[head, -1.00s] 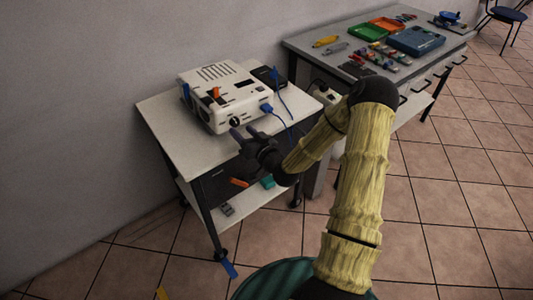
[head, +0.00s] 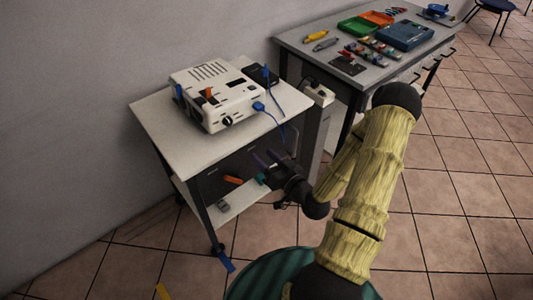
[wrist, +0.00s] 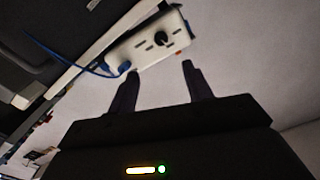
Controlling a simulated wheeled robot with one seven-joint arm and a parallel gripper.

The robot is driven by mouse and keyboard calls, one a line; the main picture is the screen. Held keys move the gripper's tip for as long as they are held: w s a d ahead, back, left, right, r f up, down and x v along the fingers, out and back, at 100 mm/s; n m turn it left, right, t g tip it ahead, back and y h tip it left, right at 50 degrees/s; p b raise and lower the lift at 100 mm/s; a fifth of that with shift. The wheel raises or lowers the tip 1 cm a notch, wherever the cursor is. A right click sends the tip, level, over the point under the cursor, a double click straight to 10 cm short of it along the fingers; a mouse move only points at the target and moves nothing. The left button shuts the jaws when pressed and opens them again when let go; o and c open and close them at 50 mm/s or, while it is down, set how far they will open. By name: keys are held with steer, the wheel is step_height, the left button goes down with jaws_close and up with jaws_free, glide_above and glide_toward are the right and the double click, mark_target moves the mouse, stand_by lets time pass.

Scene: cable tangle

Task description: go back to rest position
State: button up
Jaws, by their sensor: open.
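My gripper (head: 270,160) is in front of the white cart's right front side, below the level of its top, apart from everything. Its two fingers are spread with nothing between them; they also show in the wrist view (wrist: 158,85). The white box-shaped device (head: 215,95) stands on the cart top (head: 165,140). A blue plug (head: 258,106) sits in the device's front, and its blue cable (head: 279,125) runs off to the right and over the cart edge. The device and plug also show in the wrist view, beyond the fingers.
A grey workbench (head: 300,42) with a green tray (head: 358,26), a blue tray (head: 404,35) and several small tools stands at the back right. Orange and teal items lie on the cart's lower shelf.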

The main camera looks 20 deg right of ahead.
steer(key=shift+s, duration=0.25)
stand_by(0.4)
steer(key=s+a+r+n+g+h, duration=0.1)
steer(key=s+a+r+g+h, duration=0.2)
steer(key=s+r+g, duration=0.3)
steer(key=s+a+r+g+h, duration=0.3)
steer(key=s+g, duration=0.3)
steer(key=g, duration=0.2)
step_height(320, 180, up, 13)
steer(key=p, duration=1.2)
steer(key=shift+s+d+g+p, duration=0.15)
steer(key=shift+g+p, duration=0.15)
steer(key=shift+p, duration=0.1)
